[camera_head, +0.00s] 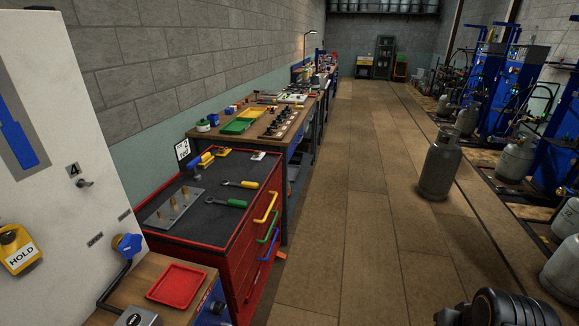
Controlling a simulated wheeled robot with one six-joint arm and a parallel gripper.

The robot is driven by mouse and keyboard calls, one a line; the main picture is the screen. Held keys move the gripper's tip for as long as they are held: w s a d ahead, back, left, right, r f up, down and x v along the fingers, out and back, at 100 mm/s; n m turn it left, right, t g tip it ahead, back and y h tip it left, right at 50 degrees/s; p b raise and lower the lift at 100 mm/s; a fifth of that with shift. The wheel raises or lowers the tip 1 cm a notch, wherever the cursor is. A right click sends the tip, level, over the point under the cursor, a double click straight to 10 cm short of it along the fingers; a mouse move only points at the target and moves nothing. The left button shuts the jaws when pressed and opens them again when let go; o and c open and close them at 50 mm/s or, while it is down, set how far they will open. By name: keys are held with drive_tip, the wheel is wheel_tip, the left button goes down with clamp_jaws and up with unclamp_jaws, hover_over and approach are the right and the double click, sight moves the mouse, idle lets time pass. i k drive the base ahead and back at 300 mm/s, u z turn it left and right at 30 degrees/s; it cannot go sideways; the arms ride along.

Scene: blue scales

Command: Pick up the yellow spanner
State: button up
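The yellow spanner (249,185) lies flat on the dark top of a red tool cabinet (229,250), left of the picture's middle. Its grey metal head points left and its yellow handle points right. A green-handled spanner (237,203) lies just in front of it, apart from it and roughly parallel. A dark rounded part of my arm shows at the bottom right, far from the spanner. My gripper's fingers are not visible.
A metal plate with brass pegs (175,207) lies left of the spanners. A red tray (176,286) is on a lower wooden bench in front. A white cabinet (55,130) stands at left. The floor (345,240) right of the tool cabinet is clear up to a grey gas cylinder (440,168).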

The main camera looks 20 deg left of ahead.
sight(252, 186)
drive_tip(key=u, duration=0.15)
drive_tip(key=i, duration=1.3)
drive_tip(key=u, duration=1.45)
drive_tip(key=i, duration=0.95)
drive_tip(key=u, duration=0.95)
